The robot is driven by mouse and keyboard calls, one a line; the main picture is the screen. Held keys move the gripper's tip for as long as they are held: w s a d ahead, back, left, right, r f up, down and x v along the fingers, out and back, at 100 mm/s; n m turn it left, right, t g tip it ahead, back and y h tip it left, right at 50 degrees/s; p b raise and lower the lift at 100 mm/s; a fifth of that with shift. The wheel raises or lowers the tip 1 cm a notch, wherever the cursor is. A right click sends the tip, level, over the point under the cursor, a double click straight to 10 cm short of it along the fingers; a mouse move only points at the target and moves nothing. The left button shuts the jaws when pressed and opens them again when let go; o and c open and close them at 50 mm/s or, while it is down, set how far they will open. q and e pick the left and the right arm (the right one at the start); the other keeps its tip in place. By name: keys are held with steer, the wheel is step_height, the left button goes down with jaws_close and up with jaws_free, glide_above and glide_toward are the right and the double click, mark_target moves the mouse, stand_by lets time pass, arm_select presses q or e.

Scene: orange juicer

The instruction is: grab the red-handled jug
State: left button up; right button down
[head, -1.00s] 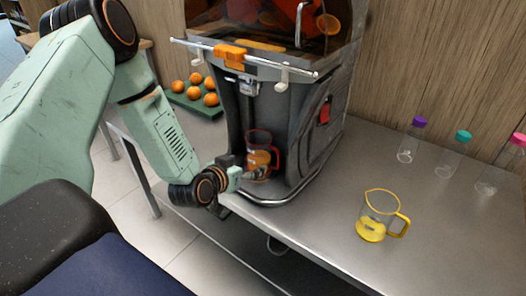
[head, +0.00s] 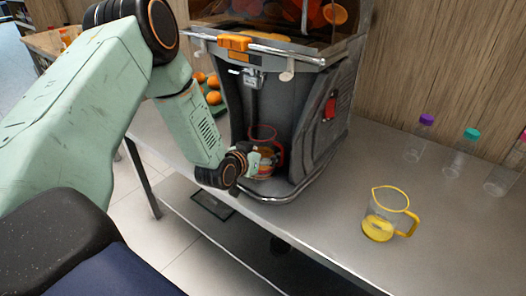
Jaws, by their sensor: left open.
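The red-handled jug (head: 263,134) is clear with a red rim and handle and some orange content low down. It stands upright in the bay of the juicer (head: 300,120), under the spout. Its handle is on its right side. My left gripper (head: 262,162) is open at the jug's lower front and hides part of it. I cannot tell whether the fingers touch the jug or lie around it. My right gripper is not in view.
A yellow-handled jug (head: 388,214) with yellow content stands on the metal table (head: 320,232) to the right. Several capped bottles (head: 459,153) stand by the wooden wall. Oranges (head: 213,97) lie on a tray behind the juicer's left side. The table's front edge runs below my left gripper.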

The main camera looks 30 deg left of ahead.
arm_select(q)
steer(key=shift+c, duration=0.2)
steer(key=shift+r, duration=0.1)
steer(key=c, duration=1.1)
